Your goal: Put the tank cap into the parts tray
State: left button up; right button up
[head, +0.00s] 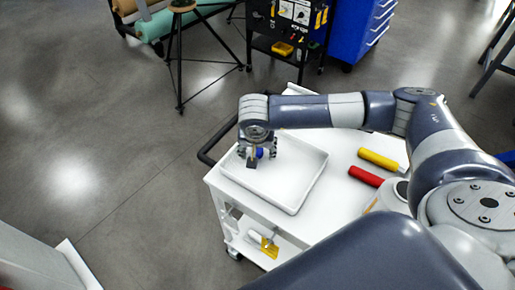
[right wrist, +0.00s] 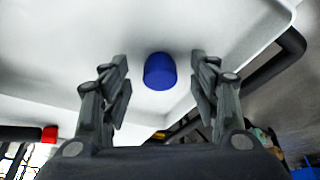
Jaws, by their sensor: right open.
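The tank cap is a small blue cylinder. It shows in the head view (head: 259,153) at my right gripper and in the right wrist view (right wrist: 160,71) between the fingers. The parts tray (head: 290,187) is white and shallow, on top of a white cart; its white floor fills much of the right wrist view. My right gripper (head: 257,156) points down inside the tray's outline, toward its far left part. Its fingers (right wrist: 161,65) are open, with a gap on each side of the cap. Whether the cap touches the tray floor is hard to tell. My left gripper is not in view.
A yellow cylinder (head: 379,159) and a red cylinder (head: 366,176) lie on the cart top (head: 335,190) right of the tray. The cart has a black handle (head: 212,146). A tripod stand (head: 178,60), a black tool cart and a blue cabinet (head: 358,32) stand behind.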

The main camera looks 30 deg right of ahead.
jog(key=shift+p+v, duration=0.55)
jog(key=shift+v, duration=0.35)
jog(key=p+v, duration=0.2)
jog(key=v, duration=0.3)
jog(key=shift+r+p, duration=0.15)
jog(key=shift+p, duration=0.15)
